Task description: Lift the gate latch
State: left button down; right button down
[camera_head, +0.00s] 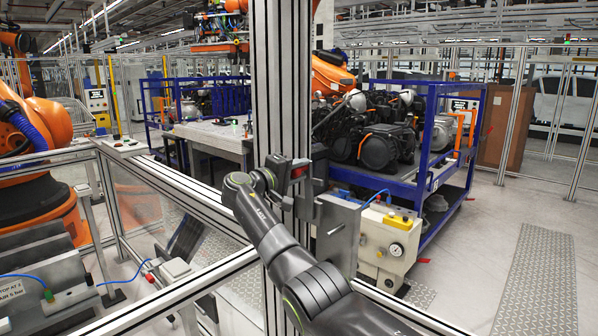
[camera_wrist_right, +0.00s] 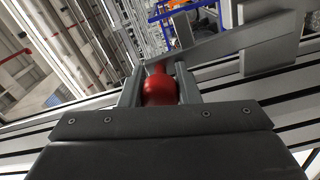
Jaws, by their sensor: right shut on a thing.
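The gate latch has a red knob (camera_wrist_right: 160,90) on a grey metal bar (camera_wrist_right: 235,37), which runs up to the right in the right wrist view. My right gripper (camera_wrist_right: 158,82) has a finger on each side of the knob and is shut on it. In the head view, my right gripper (camera_head: 299,171) is at the tall aluminium gate post (camera_head: 281,75), with a bit of red showing at it. A grey bracket plate (camera_head: 337,232) stands just to the right of the post. My left gripper is in neither view.
Aluminium fence rails (camera_head: 175,180) run left of the post. An orange robot arm (camera_head: 35,130) stands behind them. A beige box with a gauge (camera_head: 388,243) is right of the bracket. A blue rack (camera_head: 455,185) holds engines beyond. Floor at right is clear.

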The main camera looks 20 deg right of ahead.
jog(key=c, duration=1.5)
grip_release()
jog(key=shift+r, duration=0.1)
jog(key=o, duration=0.4)
jog(key=shift+w, duration=0.15)
jog(key=shift+s+a+f+b, duration=0.3)
jog(key=shift+a+b, duration=0.1)
jog(key=shift+a, duration=0.2)
jog(key=b+v, duration=0.3)
jog(key=v, duration=0.5)
jog(key=b+v, duration=0.3)
jog(key=v, duration=0.5)
jog(key=shift+a+r, duration=0.2)
